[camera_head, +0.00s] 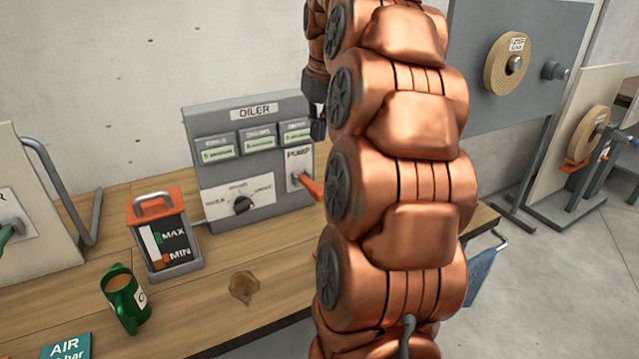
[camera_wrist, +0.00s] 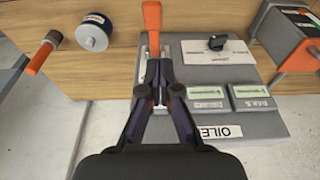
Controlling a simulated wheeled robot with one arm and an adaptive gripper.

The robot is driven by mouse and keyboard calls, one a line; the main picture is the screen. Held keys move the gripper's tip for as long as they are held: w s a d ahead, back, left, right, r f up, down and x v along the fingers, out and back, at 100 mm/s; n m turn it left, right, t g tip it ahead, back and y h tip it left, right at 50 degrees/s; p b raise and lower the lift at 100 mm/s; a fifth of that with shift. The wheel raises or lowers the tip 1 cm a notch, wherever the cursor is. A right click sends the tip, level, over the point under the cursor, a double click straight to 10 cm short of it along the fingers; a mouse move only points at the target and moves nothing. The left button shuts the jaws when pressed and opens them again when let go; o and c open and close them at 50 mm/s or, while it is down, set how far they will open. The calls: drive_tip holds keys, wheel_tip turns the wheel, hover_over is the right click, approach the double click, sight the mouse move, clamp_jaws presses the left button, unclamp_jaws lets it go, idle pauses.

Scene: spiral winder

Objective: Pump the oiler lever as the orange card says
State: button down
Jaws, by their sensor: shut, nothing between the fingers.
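The grey oiler box (camera_head: 210,180) stands on the wooden bench against the wall. It has a row of small green displays (camera_head: 259,139), a black rotary dial (camera_head: 243,204) and the orange pump lever (camera_head: 310,186) at its right end, sticking outward. In the wrist view the orange lever (camera_wrist: 152,22) points up the picture, away from the box. My gripper (camera_wrist: 159,68) is shut and empty, its fingertips over the pump plate by the lever's base; I cannot tell if they touch. In the head view my arm hides most of it. I cannot make out an orange card.
An orange-topped MAX/MIN tank (camera_head: 164,245) stands left of the box. A green mug (camera_head: 124,300), a brown stain (camera_head: 243,287) and a teal AIR sign (camera_head: 66,348) are nearer the front.

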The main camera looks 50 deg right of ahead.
drive_tip(key=shift+s+d+r, duration=0.1)
drive_tip(key=shift+d, duration=0.45)
drive_tip(key=p, duration=0.2)
hover_over(318, 189)
drive_tip(key=x, duration=0.3)
drive_tip(key=s+x, duration=0.1)
drive_tip(key=x, duration=0.2)
drive_tip(key=s+x, duration=0.1)
drive_tip(key=x, duration=0.3)
drive_tip(key=shift+s+a+f, duration=0.1)
drive_tip(key=shift+a+f, duration=0.15)
drive_tip(key=shift+a, duration=0.1)
drive_tip(key=shift+s+f, duration=0.2)
drive_tip(key=shift+f, duration=1.5)
drive_tip(key=shift+f, duration=0.1)
